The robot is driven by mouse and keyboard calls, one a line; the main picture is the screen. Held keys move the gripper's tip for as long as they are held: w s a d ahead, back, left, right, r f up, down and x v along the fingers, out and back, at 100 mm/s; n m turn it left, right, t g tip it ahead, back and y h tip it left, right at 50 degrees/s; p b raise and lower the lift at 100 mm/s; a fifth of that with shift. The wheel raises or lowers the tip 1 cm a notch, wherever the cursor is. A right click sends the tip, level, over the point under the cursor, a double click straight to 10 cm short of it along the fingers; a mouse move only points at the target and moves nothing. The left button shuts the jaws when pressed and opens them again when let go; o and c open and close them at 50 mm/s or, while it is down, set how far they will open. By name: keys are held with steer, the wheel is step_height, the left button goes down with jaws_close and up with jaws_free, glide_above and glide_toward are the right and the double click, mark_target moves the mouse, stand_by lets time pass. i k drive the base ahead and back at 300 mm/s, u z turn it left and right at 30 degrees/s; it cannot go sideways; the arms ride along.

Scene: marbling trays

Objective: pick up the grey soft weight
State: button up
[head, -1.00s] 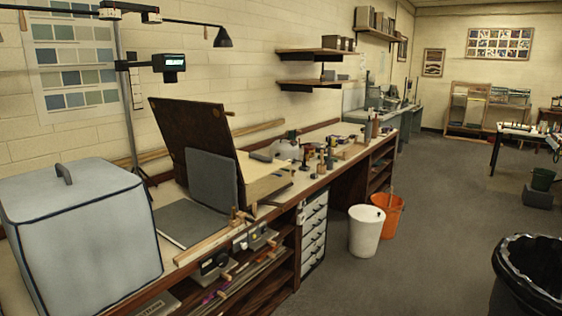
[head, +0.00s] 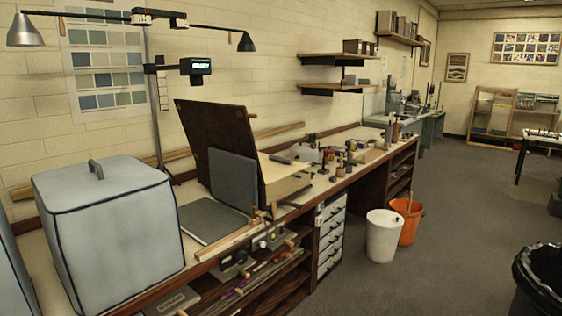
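I cannot pick out the grey soft weight for certain. A small flat grey piece (head: 283,160) lies on the bench behind the open wooden press, too small to identify. A large grey fabric-like box with dark piping and a top handle (head: 110,235) stands on the near left of the bench. My gripper is not in view.
The long bench (head: 190,275) runs along the left wall, with small bottles and tools farther along. An open hinged board (head: 215,135) stands on it. A white bin (head: 383,238), an orange bucket (head: 409,222) and a black-lined bin (head: 540,280) stand on the floor. Grey floor (head: 460,240) between them is clear.

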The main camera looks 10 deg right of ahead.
mark_target(289, 162)
steer(key=i, duration=0.9)
steer(key=z, duration=0.05)
